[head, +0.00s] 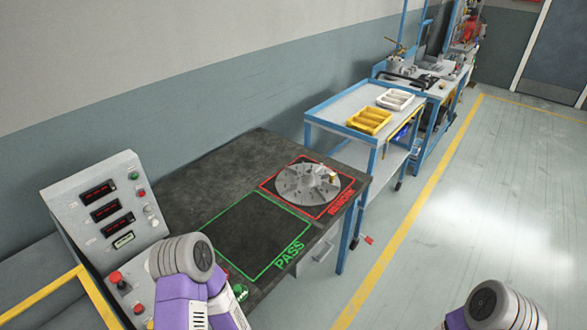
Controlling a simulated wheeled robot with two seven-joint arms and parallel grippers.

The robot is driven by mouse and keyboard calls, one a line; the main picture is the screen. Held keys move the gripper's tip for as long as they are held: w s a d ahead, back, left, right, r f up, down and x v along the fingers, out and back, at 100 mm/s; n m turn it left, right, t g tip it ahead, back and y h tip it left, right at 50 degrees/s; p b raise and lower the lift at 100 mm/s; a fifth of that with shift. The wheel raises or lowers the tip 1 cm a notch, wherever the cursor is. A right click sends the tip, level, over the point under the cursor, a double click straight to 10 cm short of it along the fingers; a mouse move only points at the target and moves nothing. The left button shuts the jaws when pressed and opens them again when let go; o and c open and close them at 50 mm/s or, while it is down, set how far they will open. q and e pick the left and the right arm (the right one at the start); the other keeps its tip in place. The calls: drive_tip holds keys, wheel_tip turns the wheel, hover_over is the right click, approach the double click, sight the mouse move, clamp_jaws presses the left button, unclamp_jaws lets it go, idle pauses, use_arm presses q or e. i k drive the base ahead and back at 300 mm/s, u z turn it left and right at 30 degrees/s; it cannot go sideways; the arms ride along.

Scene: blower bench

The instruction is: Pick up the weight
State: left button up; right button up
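A grey finned rotor disc (306,184) lies flat inside the red REWORK outline (345,197) on the dark bench top. A small brass-coloured piece (333,177) sits at the right side of the disc; it may be the weight, but it is too small to tell for sure. My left arm shows at the lower left, in front of the control panel, and part of my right arm shows at the lower right. Neither gripper's fingers can be seen.
The green PASS outline (256,236) on the bench is empty. A control panel (107,211) with red displays stands at the left. A blue-framed cart (342,110) beyond the bench carries a yellow tray (369,120) and a white tray (395,99). The floor at the right is clear.

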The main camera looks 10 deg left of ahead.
sight(332, 175)
drive_tip(key=z, duration=0.45)
drive_tip(key=k, duration=0.85)
drive_tip(key=z, duration=1.05)
drive_tip(key=i, duration=2.1)
drive_tip(key=u, duration=1.1)
drive_tip(key=i, duration=1.45)
drive_tip(key=u, duration=1.95)
drive_tip(key=i, duration=0.6)
drive_tip(key=z, duration=1.8)
